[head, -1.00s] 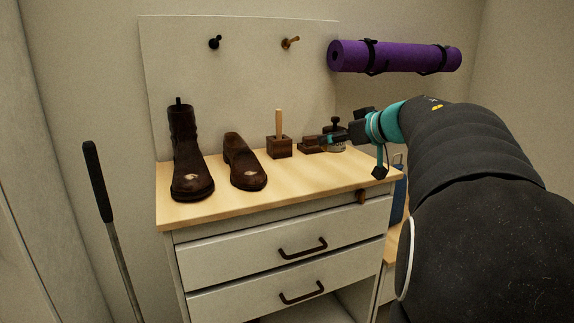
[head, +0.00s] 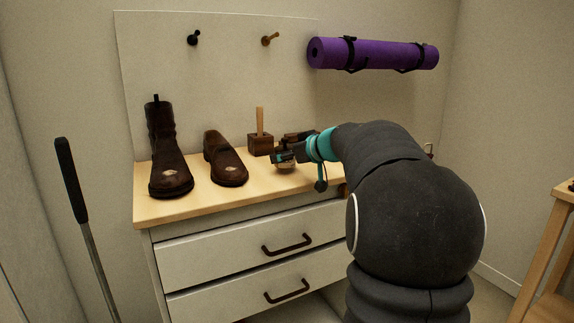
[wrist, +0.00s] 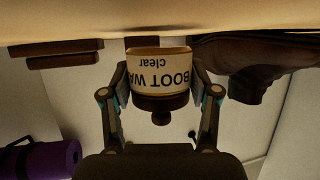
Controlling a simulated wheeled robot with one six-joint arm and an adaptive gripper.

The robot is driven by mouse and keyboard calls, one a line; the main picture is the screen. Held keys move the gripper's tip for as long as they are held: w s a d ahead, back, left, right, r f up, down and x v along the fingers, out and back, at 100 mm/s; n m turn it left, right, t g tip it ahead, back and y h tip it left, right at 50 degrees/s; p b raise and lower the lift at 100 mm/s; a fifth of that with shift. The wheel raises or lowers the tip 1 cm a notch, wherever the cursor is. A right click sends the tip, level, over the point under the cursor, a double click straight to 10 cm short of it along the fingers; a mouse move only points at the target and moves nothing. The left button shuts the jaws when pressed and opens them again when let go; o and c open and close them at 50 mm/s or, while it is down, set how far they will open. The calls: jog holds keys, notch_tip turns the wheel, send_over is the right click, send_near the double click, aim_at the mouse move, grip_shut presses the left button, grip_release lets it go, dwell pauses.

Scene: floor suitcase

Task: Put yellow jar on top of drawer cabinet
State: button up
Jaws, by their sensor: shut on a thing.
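The yellow jar (wrist: 158,75) has a pale cream label reading "BOOT WA…" and "clear", with a dark knobbed lid; it appears upside down in the wrist view. My gripper (wrist: 160,66) is shut on it, a finger on each side. In the head view the jar (head: 285,164) is small and partly hidden by my gripper (head: 284,157), just over the drawer cabinet's wooden top (head: 255,184). The jar's base is very near or on this top; I cannot tell whether it touches.
A tall boot (head: 168,150), a low shoe (head: 225,160) and a wooden block with a peg (head: 260,144) stand left of the jar. Dark brushes (head: 295,137) lie behind my gripper. A purple mat (head: 375,55) hangs above. The front of the top is clear.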

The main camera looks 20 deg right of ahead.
jog(key=shift+f, duration=0.5)
jog(key=shift+f, duration=0.15)
jog(key=o, duration=1.6)
jog(key=shift+s+d+r, duration=0.1)
jog(key=shift+s+r, duration=0.15)
jog(key=shift+s, duration=0.05)
jog(key=p+v, duration=0.1)
jog(key=v, duration=1)
jog(key=shift+s+r+p, duration=0.15)
jog(key=shift+p, duration=0.2)
